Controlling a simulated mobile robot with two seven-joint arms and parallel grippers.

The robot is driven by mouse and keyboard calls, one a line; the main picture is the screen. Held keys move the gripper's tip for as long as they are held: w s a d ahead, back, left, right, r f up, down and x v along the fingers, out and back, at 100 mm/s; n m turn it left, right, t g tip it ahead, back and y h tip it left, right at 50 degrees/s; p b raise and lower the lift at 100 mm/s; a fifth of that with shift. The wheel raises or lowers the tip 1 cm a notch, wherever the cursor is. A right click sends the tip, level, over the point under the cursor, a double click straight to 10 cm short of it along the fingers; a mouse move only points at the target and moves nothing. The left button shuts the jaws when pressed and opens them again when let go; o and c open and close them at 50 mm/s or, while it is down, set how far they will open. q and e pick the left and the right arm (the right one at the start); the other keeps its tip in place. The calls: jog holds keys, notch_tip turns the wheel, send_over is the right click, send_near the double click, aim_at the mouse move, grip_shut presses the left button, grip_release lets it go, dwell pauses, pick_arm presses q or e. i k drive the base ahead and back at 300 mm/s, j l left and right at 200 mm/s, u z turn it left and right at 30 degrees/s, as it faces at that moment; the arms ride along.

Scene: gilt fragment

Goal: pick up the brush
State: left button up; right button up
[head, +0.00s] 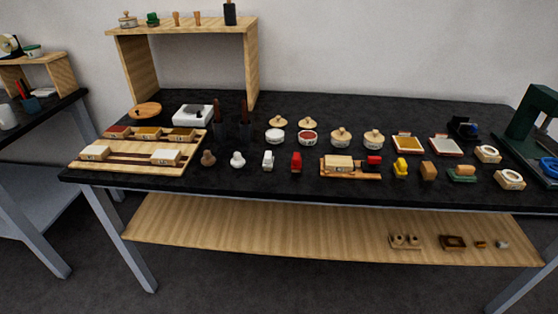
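Neither of my grippers is in view. No thing can be told for certain as the brush at this size. Two dark cups stand upright side by side on the black table (300,196), the left cup (219,131) and the right cup (246,131). Thin brown handles (244,107) stick up out of them and may belong to brushes. Their lower ends are hidden in the cups. The cups stand just right of a small white device (193,114), in front of the wooden shelf's right leg.
A wooden tray (85,162) with small blocks lies at the table's left end. A wooden shelf (180,27) stands behind. The lower shelf (250,230) is mostly clear.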

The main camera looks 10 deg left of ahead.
aim_at(269, 159)
jog(key=i+j, duration=0.1)
jog(key=j, duration=0.3)
jog(key=i+j, duration=0.1)
jog(key=j, duration=0.35)
jog(key=i+j, duration=0.1)
jog(key=j, duration=0.3)
jog(key=i+j, duration=0.1)
jog(key=j, duration=0.3)
jog(key=j+z, duration=0.2)
jog(key=z, duration=0.25)
jog(key=j+z, duration=0.25)
jog(key=z, duration=0.9)
